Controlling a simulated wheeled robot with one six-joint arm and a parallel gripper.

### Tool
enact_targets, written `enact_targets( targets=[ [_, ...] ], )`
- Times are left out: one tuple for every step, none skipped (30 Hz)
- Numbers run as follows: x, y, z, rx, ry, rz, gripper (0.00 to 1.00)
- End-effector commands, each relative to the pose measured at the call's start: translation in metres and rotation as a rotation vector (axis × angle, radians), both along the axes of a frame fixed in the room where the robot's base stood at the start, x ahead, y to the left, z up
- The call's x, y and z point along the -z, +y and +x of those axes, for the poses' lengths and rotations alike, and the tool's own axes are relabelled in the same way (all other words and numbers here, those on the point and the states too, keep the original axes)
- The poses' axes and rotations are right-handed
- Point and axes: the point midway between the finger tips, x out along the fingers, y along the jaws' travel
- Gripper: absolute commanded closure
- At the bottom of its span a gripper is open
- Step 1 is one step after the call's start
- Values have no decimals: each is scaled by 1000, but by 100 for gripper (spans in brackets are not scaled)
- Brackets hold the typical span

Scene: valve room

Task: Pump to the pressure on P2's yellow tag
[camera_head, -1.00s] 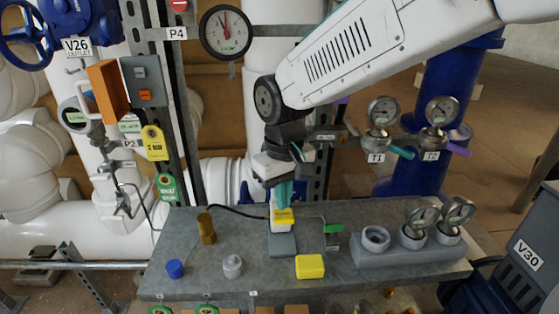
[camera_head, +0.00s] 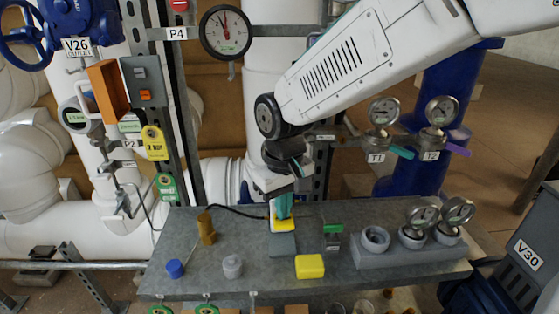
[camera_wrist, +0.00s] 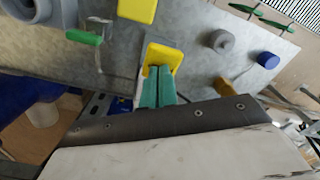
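The P2 gauge (camera_head: 75,116) is a round digital gauge at the left with a green display; its digits are too small to read surely. Its yellow tag (camera_head: 155,143) hangs to the right, and its figure is not clear. A hand pump with a yellow pad (camera_head: 283,226) stands on the bench, with a dark hose running left from it. The pad also shows in the wrist view (camera_wrist: 161,56). My gripper (camera_head: 284,213) points down with its teal fingers together, their tips at the pad. The fingers hide part of the pump.
On the bench (camera_head: 190,228) stand a brass fitting (camera_head: 207,229), a blue cap (camera_head: 175,268), a grey knob (camera_head: 232,266), a yellow block (camera_head: 310,266), a green-handled valve (camera_head: 333,229) and a grey gauge holder (camera_head: 390,255). Gauges T1 (camera_head: 383,111) and T2 (camera_head: 442,111) are behind, right.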

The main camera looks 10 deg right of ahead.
Motion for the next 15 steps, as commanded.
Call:
enact_targets(
  targets=[
    [4,0,0,0,1,0,100],
    [6,0,0,0,1,0,100],
    [9,0,0,0,1,0,100],
    [11,0,0,0,1,0,100],
    [13,0,0,0,1,0,100],
    [16,0,0,0,1,0,100],
    [18,0,0,0,1,0,100],
    [21,0,0,0,1,0,100],
    [23,0,0,0,2,-1,100],
    [24,0,0,0,1,0,100],
    [23,0,0,0,0,0,100],
    [22,0,0,0,-1,0,100],
    [21,0,1,0,-1,0,100],
    [18,0,1,0,-2,1,100],
    [14,0,1,0,-4,2,100]
  ],
)
